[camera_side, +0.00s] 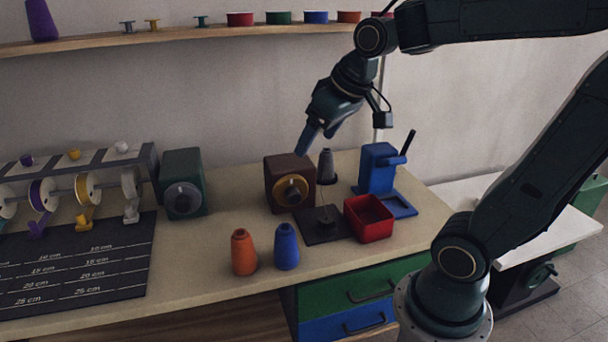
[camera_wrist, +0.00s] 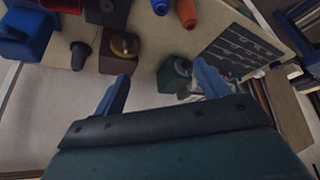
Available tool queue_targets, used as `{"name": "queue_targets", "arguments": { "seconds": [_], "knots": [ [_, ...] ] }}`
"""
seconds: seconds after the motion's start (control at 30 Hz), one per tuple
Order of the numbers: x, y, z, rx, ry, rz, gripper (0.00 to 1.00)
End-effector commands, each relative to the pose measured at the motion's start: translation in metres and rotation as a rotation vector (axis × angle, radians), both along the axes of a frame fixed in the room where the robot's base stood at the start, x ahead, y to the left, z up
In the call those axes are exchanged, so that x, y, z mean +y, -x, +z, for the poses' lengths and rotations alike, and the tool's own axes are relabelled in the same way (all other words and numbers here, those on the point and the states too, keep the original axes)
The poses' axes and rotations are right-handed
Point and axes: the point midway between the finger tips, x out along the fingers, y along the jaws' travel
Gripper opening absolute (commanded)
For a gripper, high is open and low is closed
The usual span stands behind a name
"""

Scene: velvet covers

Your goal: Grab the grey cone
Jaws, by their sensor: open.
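The grey cone (camera_side: 326,167) stands upright on the table in the side view, between the brown box with the yellow knob and the blue press. It also shows in the wrist view as a dark cone (camera_wrist: 80,54) at the upper left. My gripper (camera_side: 306,148) is in the air above and a little left of the cone in the side view. In the wrist view my gripper (camera_wrist: 160,82) has its two blue fingers spread wide with nothing between them. The cone lies outside the fingers, to the left.
The brown box (camera_side: 280,169) stands close beside the cone. The blue press (camera_side: 378,167) and red bin (camera_side: 369,218) are to the right. A dark plate (camera_side: 315,234) with a thin spindle lies in front. Orange (camera_side: 243,252) and blue (camera_side: 286,246) cones stand near the front edge.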

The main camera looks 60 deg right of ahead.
Motion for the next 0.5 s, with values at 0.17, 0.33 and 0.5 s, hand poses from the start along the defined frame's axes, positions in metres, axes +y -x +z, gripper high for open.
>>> {"name": "queue_targets", "arguments": {
  "seconds": [0.17,0.33,0.5],
  "knots": [
    [-0.037,-0.037,-0.004,0.002,0.001,-0.059,0.75],
    [-0.077,-0.067,-0.013,0.002,0.002,-0.112,0.75],
    [-0.122,-0.092,-0.026,-0.001,0.002,-0.165,0.75]
  ]
}}
